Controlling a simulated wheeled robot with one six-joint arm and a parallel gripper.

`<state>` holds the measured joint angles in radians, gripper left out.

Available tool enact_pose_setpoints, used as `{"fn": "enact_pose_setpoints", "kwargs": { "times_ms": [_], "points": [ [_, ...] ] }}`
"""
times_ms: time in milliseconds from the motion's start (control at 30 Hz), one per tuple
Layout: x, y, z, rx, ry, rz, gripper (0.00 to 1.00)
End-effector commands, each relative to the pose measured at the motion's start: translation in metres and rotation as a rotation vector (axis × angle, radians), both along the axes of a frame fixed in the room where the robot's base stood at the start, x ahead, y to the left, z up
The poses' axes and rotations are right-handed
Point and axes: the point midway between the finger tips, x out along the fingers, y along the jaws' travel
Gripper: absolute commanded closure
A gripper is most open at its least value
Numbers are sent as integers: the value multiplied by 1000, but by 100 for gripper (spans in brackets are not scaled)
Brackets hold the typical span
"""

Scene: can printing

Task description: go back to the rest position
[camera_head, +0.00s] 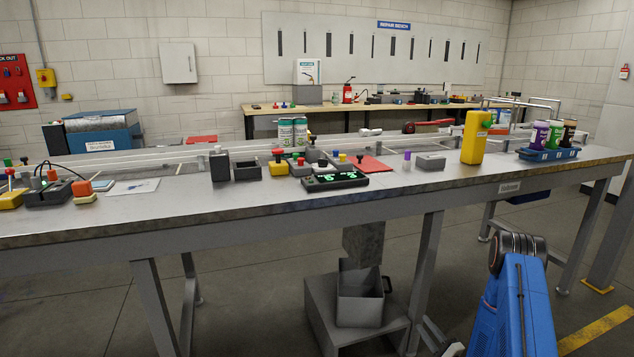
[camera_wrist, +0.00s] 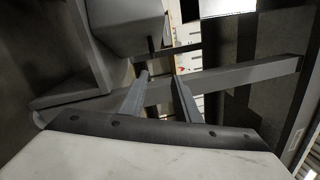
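My gripper (camera_wrist: 160,78) shows in the wrist view with its two fingers apart. Nothing is between them. Behind the fingers are grey beams and a grey box-like shape, seen at a tilt. In the head view my blue arm (camera_head: 515,310) is at the lower right, in front of the workbench (camera_head: 230,205).
A grey bin (camera_head: 360,300) stands on a low grey platform under the bench. The bench carries a blue tray (camera_head: 549,154) with several cans, a yellow bottle (camera_head: 474,138) and a black display unit (camera_head: 335,181). Bench legs stand near my arm.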

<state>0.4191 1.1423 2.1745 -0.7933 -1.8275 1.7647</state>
Motion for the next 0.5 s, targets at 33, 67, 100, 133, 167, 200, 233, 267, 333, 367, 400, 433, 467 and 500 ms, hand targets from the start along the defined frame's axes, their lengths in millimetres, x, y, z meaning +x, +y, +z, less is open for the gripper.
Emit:
{"fn": "enact_pose_setpoints", "kwargs": {
  "times_ms": [33,67,100,133,167,200,233,267,333,367,400,433,467,500],
  "points": [
    [2,0,3,-16,2,-1,70],
    [3,1,4,-25,4,-2,70],
    [5,1,7,-36,5,-3,70],
    [7,1,9,-48,6,-3,70],
    [8,1,11,-59,9,-5,70],
    [10,2,13,-74,13,-6,70],
    [12,2,16,-88,14,-7,70],
    [14,2,18,-102,17,-8,70],
    [18,4,24,-135,23,-10,70],
    [20,4,26,-151,26,-10,70],
    [23,5,31,-174,29,-13,70],
    [25,5,34,-191,33,-14,70],
    [27,5,38,-213,36,-16,70],
    [30,5,44,-242,40,-19,70]
  ]
}}
